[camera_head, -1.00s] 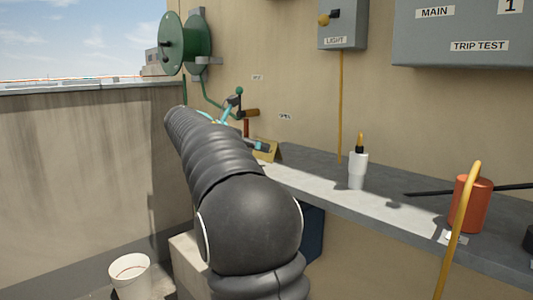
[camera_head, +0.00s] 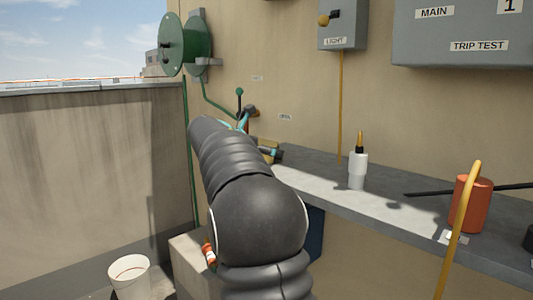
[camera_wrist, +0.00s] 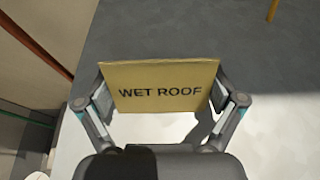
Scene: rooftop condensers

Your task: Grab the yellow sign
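The yellow sign (camera_wrist: 160,76) reads "WET ROOF" and fills the space between my gripper's fingers in the wrist view. In the head view the sign (camera_head: 268,146) stands on the grey ledge, mostly hidden behind my arm and gripper. My gripper (camera_wrist: 160,96) is spread wide, with one finger at each side edge of the sign. The pads are very close to the edges; whether they touch cannot be told.
The grey ledge (camera_head: 330,186) runs along the wall. It carries a white bottle (camera_head: 358,170) and an orange canister (camera_head: 470,205). A yellow pipe (camera_head: 341,105) rises behind. A green hose reel (camera_head: 184,44) hangs at the left. A white bucket (camera_head: 129,276) stands below.

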